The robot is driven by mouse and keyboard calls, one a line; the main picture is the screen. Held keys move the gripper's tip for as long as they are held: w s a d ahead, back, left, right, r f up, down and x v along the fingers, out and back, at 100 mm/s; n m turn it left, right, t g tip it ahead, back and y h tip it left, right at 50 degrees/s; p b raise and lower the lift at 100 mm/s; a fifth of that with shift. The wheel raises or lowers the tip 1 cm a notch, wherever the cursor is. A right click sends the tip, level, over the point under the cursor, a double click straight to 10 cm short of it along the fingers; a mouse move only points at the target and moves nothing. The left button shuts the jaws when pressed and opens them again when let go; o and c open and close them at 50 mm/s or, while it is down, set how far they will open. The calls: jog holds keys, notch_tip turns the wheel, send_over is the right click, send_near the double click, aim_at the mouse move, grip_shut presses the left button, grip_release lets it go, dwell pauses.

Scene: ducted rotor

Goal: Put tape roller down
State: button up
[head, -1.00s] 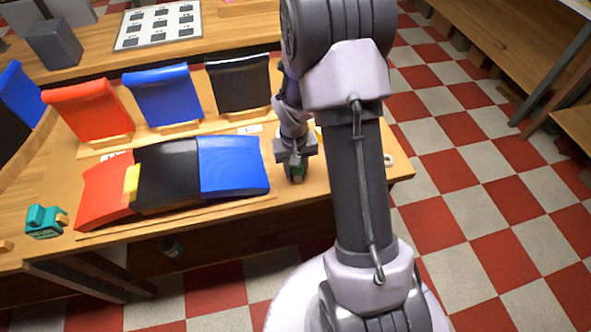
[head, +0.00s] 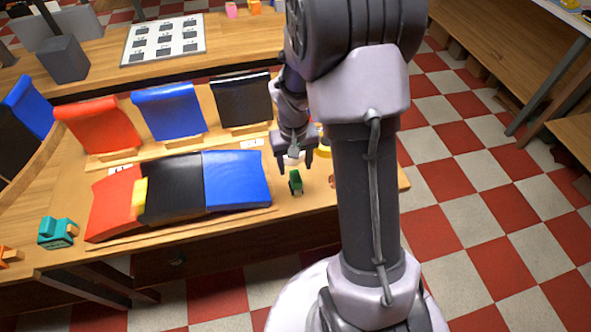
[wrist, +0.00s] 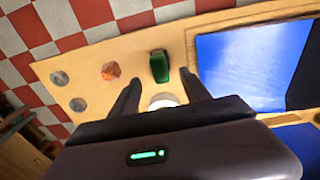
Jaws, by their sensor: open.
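The tape roller, which I take to be the small dark green object (head: 296,182), stands on the wooden table to the right of the blue panel. My gripper (head: 295,165) is open just above and behind it, with a gap between the fingertips and the roller. In the wrist view the green roller (wrist: 159,67) lies beyond the fingertips, clear of both fingers. My gripper (wrist: 160,92) shows there with its fingers spread and nothing held.
A blue panel (head: 236,178) lies close left of the roller, beside black and red ones. A white round thing (wrist: 163,101) shows between my fingers, partly hidden. An orange-red lump (wrist: 110,71) and two grey discs (wrist: 59,78) lie nearby. The table edge is close.

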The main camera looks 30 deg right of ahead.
jog(key=s+a+r+t, duration=0.2)
jog(key=a+r, duration=0.2)
jog(key=r, duration=0.8)
jog(key=s+a+r+m+t+y, duration=0.1)
jog(key=s+a+r+t+y, duration=0.1)
jog(key=s+a+r, duration=1)
jog(key=s+t, duration=0.1)
jog(key=s, duration=0.1)
jog(key=shift+s+r+t, duration=0.2)
jog(key=shift+s+t, duration=0.1)
jog(key=shift+s, duration=0.1)
jog(key=shift+d, duration=0.1)
